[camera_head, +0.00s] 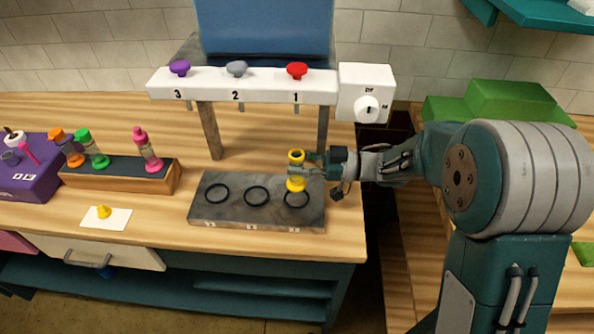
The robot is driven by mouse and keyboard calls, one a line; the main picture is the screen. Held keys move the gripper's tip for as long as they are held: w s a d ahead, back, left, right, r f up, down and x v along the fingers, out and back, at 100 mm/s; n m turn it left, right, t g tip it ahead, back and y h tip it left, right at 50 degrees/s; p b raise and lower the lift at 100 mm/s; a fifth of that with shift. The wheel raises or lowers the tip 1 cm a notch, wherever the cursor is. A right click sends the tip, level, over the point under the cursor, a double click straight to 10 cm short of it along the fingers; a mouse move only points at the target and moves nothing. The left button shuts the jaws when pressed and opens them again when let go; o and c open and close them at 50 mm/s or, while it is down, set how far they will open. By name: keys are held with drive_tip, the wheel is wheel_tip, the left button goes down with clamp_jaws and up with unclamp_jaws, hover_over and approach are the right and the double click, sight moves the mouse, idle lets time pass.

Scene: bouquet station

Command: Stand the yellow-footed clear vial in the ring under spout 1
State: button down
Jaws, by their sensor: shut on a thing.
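The yellow-footed clear vial (296,184) is upright in my gripper (303,170), with a yellow band at its top and its yellow foot below. My gripper reaches in from the right and is shut on the vial's middle, hiding part of the clear body. The foot overlaps the far part of the right-hand ring (297,207) in the picture. I cannot tell whether the foot touches the slab. This ring lies below and in front of spout 1, which has the red knob (297,70) and the label 1.
The dark slab (240,216) also bears two empty rings to the left. Spouts 2 and 3 have grey and purple knobs. A wooden rack (165,180) with capped vials stands left. A yellow stopper (104,212) lies on a white card (118,221). A dial box (366,80) adjoins the spout bar.

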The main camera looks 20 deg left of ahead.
drive_tip(key=shift+f, duration=1.35)
drive_tip(key=shift+f, duration=0.6)
drive_tip(key=shift+c, duration=1.7)
unclamp_jaws()
drive_tip(key=shift+r, duration=0.2)
drive_tip(key=v, duration=1.2)
drive_tip(key=shift+r, duration=0.45)
